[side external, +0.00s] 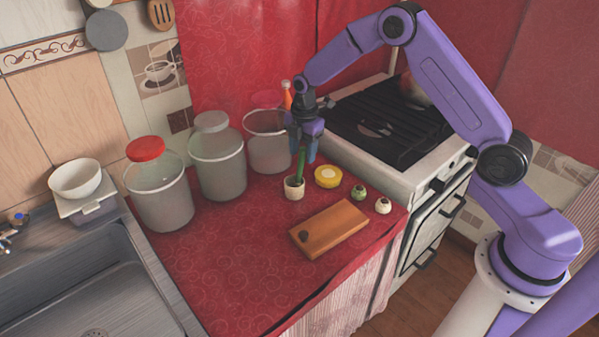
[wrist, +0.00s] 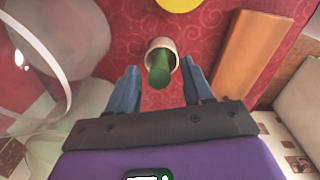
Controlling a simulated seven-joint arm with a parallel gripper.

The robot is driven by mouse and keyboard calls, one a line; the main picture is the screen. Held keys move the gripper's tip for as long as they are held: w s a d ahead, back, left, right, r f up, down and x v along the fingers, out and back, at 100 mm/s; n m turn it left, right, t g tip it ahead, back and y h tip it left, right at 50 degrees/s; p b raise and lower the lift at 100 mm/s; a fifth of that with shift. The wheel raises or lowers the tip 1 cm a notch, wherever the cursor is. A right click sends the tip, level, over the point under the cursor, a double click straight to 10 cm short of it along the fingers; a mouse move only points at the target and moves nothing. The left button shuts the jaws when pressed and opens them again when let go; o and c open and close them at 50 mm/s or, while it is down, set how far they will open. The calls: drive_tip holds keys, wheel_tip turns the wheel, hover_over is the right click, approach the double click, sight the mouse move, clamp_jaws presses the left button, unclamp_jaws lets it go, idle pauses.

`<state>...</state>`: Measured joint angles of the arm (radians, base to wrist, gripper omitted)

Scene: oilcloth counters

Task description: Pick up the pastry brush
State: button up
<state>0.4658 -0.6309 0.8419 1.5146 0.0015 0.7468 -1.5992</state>
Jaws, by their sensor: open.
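The pastry brush (side external: 301,166) shows as a green handle standing up out of a small cream cup (side external: 294,190) on the red oilcloth; its lower end is hidden in the cup. In the wrist view the green handle (wrist: 159,74) points toward the camera, out of the cup (wrist: 164,43). My gripper (side external: 305,156) is above the cup, pointing down, its fingers close to the handle's top. In the wrist view my gripper (wrist: 163,82) is open, and the handle lies in the gap between the two blue fingers. Contact with the handle cannot be seen.
A wooden board (side external: 329,229) lies in front of the cup. A yellow round thing (side external: 328,176) and two small jars (side external: 358,192) (side external: 383,205) are to the right. Large jars (side external: 268,142) stand behind and left. A stove (side external: 375,168) borders the counter. The front left oilcloth is clear.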

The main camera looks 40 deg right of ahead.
sight(302, 158)
drive_tip(key=shift+f, duration=1.5)
drive_tip(key=shift+w, duration=0.1)
clamp_jaws()
drive_tip(key=shift+r, duration=0.1)
wheel_tip(302, 158, up, 10)
drive_tip(key=shift+f, duration=0.1)
